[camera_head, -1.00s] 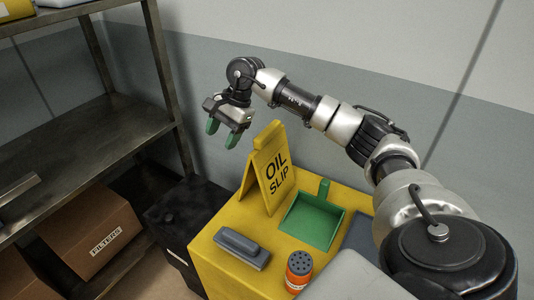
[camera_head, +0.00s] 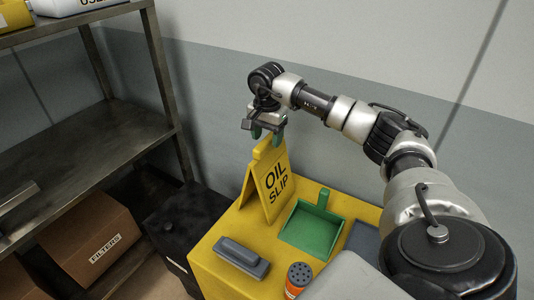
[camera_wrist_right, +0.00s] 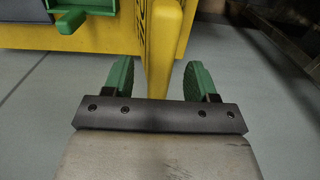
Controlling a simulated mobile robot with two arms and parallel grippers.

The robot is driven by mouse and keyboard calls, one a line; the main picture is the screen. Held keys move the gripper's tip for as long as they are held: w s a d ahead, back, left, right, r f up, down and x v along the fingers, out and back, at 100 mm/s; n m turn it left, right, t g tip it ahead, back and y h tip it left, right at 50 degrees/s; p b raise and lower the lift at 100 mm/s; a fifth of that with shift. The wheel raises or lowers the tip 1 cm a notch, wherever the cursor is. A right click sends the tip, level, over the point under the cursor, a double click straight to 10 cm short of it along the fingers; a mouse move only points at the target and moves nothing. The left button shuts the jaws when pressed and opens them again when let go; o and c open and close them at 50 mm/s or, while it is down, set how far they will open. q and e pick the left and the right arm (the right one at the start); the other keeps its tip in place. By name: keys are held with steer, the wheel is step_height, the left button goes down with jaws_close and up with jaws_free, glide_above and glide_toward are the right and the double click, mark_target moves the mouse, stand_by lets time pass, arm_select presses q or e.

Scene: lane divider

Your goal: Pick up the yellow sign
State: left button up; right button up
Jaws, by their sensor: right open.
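The yellow sign (camera_head: 267,187), a folding A-frame with "OIL SLIP" in black, stands upright on the yellow cabinet top (camera_head: 222,226). My right gripper (camera_head: 267,133), with green fingers, is above the sign's top edge, and its fingers overlap the top in the head view. In the right wrist view, the sign (camera_wrist_right: 163,50) reaches in between the two open fingers of the right gripper (camera_wrist_right: 157,82). I see a gap on each side of it. My left gripper is not in view.
A green dustpan (camera_head: 313,225), a grey brush (camera_head: 242,257) and an orange shaker can (camera_head: 298,279) lie near the sign. A metal shelf (camera_head: 85,135) with a cardboard box (camera_head: 90,237) stands at left, beside a black bin (camera_head: 182,223). A wall is behind.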

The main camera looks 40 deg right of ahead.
step_height(320, 180, down, 2)
steer(key=shift+f, duration=0.1)
jaws_close()
stand_by(0.4)
